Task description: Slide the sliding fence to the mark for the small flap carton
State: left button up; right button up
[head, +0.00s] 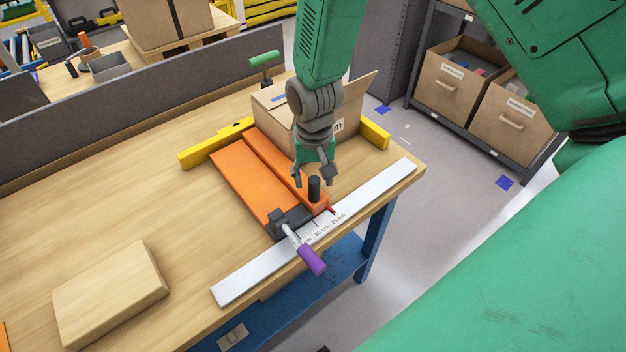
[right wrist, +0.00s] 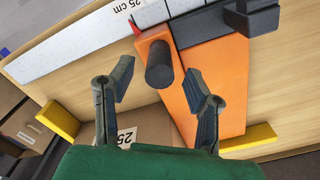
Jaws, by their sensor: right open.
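The orange sliding fence (head: 250,180) lies on the workbench, its end at the white ruler (head: 235,287). Its upright black knob (head: 314,188) stands near that end; a red pointer (right wrist: 135,27) there lies near the "25 cm" print, exact alignment unclear. A black clamp (head: 290,220) with a purple-tipped lever (head: 313,261) sits at the fence's ruler end. The carton (head: 275,108) stands behind my right gripper, a flap raised; its label, partly hidden, reads "25" in the wrist view (right wrist: 126,137). My right gripper (head: 313,181) is open, fingers above and around the knob. My left gripper is out of view.
Yellow bars (head: 205,150) lie along the carton's side of the bench. A light wooden block (head: 110,296) lies at front left. A green-topped handle (head: 264,60) stands behind the carton. A grey panel (head: 120,105) borders the bench's back. The bench's middle left is clear.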

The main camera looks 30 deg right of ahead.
jog(key=shift+f, duration=0.95)
jog(key=shift+c, duration=0.3)
grip_shut()
jog(key=shift+a+r+p, duration=0.1)
jog(key=shift+a+p, duration=0.2)
jog(key=shift+p, duration=0.1)
jog(key=shift+o, duration=0.3)
grip_release()
